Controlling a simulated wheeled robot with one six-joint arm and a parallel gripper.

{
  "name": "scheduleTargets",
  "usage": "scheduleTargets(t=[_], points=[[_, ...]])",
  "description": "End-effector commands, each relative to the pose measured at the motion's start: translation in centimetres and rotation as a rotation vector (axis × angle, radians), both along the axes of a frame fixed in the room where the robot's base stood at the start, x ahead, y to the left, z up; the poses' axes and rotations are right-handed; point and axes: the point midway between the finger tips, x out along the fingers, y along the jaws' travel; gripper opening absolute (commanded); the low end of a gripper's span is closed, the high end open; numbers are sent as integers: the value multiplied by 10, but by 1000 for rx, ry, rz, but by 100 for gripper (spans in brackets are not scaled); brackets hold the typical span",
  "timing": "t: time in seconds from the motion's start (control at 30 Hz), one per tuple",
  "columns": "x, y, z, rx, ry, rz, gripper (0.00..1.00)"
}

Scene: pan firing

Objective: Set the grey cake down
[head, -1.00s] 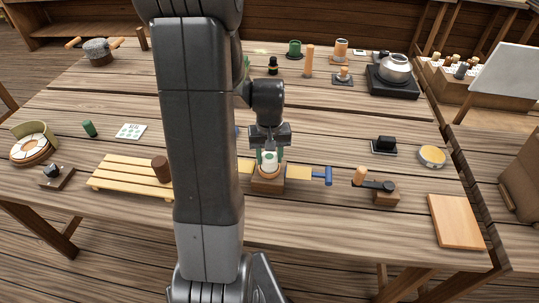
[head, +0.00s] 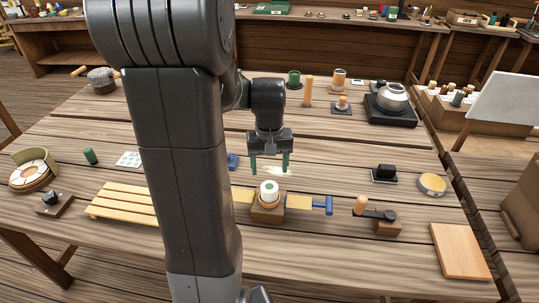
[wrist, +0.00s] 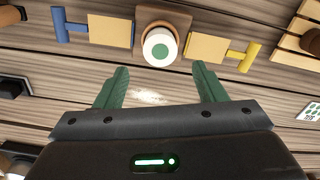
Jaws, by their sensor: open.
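A pale grey-white round cake (head: 269,189) with a green disc on its top stands upright on a small wooden block (head: 267,214). A copper-coloured rim shows around its base. In the wrist view the cake (wrist: 160,47) lies just beyond my fingertips, with the wooden block (wrist: 165,18) under it. My gripper (head: 269,170) is open and empty, behind the cake and apart from it. Its two green fingers (wrist: 160,67) point down, with bare table between them in the wrist view.
Yellow plates flank the block, with a blue handle (head: 323,205) at right. A slatted yellow rack (head: 122,202) stands left, partly behind my arm. A crank device (head: 376,215) and a wooden board (head: 459,250) are at right. A pale dusty patch (head: 276,171) marks the table.

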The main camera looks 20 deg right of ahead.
Motion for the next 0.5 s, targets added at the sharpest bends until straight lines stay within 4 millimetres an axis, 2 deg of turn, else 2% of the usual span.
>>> scheduleTargets(t=[0.03,0.2,0.5], points=[[0,0,11,-2,-5,0,64],[0,0,33,-1,-2,0,64],[0,0,41,0,1,0,64]])
